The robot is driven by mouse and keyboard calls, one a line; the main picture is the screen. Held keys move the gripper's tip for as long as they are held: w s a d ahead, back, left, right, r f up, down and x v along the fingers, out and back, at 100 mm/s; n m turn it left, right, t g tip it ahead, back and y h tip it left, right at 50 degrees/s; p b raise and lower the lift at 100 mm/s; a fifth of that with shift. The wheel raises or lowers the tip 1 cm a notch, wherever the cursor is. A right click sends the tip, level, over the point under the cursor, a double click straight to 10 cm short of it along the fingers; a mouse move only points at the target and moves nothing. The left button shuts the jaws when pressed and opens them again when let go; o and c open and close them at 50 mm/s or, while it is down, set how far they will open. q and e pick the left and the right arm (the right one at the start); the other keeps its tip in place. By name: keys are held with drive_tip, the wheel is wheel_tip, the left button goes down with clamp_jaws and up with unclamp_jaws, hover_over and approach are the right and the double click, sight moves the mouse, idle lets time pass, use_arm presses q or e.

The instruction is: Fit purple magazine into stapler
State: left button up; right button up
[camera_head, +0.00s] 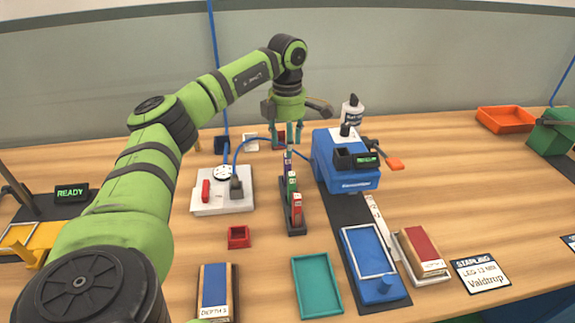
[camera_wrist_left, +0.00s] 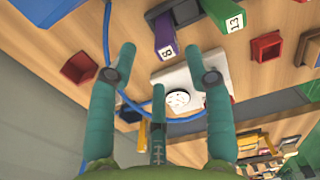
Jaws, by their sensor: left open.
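The purple magazine (camera_head: 288,160) stands at the far end of a dark rack (camera_head: 292,225), behind a green and a red magazine. In the left wrist view the purple magazine (camera_wrist_left: 166,38) bears the label 8 and lies beyond the fingers, untouched. The blue stapler (camera_head: 345,172) stands just right of the rack, with a dark READY-type display on its front. My left gripper (camera_head: 288,132) hangs above and behind the rack; its fingers (camera_wrist_left: 160,80) are spread and empty. My right gripper is not in view.
A white power box (camera_head: 222,205) with a blue cable stands left of the rack. A small red bin (camera_head: 238,237), a teal tray (camera_head: 317,287) and a blue tray (camera_head: 372,262) lie in front. The table's right middle is clear.

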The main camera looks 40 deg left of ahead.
sight(287, 160)
use_arm(q)
drive_tip(key=f, duration=0.3)
drive_tip(key=f+p, duration=0.1)
drive_tip(key=shift+s+d+f, duration=0.2)
drive_tip(key=shift+s+d, duration=0.15)
drive_tip(key=shift+s, duration=0.05)
drive_tip(key=shift+w+a+f, duration=0.1)
drive_tip(key=shift+f, duration=0.45)
drive_tip(key=shift+r, duration=0.1)
clamp_jaws()
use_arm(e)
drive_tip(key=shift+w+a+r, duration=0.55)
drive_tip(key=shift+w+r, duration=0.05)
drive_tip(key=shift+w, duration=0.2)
